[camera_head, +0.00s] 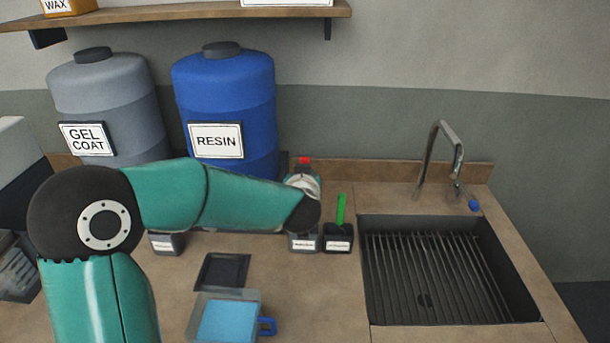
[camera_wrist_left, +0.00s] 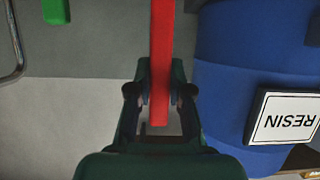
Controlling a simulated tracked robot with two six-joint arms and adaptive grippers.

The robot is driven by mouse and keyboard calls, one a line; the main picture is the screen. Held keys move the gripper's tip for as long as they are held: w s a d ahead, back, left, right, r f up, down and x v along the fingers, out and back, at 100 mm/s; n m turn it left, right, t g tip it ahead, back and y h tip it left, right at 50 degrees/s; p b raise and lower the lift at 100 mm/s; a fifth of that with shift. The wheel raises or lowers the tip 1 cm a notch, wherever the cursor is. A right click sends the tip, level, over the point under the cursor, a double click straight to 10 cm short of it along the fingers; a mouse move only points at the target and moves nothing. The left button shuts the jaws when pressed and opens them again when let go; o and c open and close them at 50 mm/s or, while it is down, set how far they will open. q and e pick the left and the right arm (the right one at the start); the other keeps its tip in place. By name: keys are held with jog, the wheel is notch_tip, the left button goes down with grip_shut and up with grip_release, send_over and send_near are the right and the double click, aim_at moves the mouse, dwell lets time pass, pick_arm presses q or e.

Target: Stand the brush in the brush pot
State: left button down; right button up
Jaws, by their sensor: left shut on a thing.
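A red bar, seemingly the brush handle (camera_wrist_left: 161,45), runs between the fingers of my left gripper (camera_wrist_left: 161,92), which is shut on it. In the head view only a red tip (camera_head: 304,160) shows above my wrist; my arm hides the rest. My right gripper is out of view.
A grey gel coat drum (camera_head: 110,90) and a blue resin drum (camera_head: 225,95) stand behind my arm. A sink (camera_head: 440,270) with a tap (camera_head: 440,155) is at the right. A black tray (camera_head: 223,270) and a container with blue contents (camera_head: 228,320) are in front.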

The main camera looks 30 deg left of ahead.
pick_arm(q)
jog(key=shift+s, duration=0.1)
jog(key=shift+s+f+b, duration=0.1)
jog(key=shift+f+b, duration=0.35)
jog(key=shift+f, duration=0.2)
jog(key=shift+f+b, duration=2.75)
jog(key=shift+f, duration=1.15)
jog(key=c, duration=1)
grip_release()
jog(key=v, duration=1.2)
